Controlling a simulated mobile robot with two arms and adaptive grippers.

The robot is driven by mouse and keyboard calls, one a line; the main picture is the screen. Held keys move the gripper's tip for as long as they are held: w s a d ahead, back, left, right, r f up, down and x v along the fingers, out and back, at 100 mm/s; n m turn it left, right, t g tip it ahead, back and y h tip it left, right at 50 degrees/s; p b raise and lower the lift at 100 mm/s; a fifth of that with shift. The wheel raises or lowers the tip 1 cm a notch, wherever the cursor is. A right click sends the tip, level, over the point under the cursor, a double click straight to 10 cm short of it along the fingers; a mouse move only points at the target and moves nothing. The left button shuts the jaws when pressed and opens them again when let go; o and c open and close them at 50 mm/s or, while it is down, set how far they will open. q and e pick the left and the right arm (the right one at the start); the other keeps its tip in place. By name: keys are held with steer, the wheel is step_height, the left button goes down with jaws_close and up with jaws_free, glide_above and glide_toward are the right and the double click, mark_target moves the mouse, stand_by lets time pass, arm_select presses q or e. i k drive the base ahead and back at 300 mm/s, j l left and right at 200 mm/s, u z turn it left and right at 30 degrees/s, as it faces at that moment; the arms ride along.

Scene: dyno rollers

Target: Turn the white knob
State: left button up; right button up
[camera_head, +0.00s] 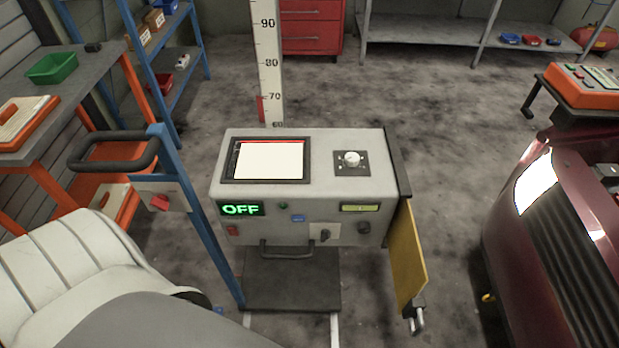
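The white knob (352,159) sits on a dark square plate on the top face of a grey machine box (320,205). A framed screen (270,161), mostly white with a red strip, is to its left. The front face shows a green "OFF" display (241,209) and several small controls and knobs. Neither gripper is in view. Nothing touches the white knob.
A blue post with a dark handle (115,151) stands left of the machine. A yellow panel (408,257) hangs at its right side. A dark red car (560,230) is at the right. Floor behind the machine is mostly clear.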

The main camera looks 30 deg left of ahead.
mark_target(351, 160)
steer(key=u, duration=1)
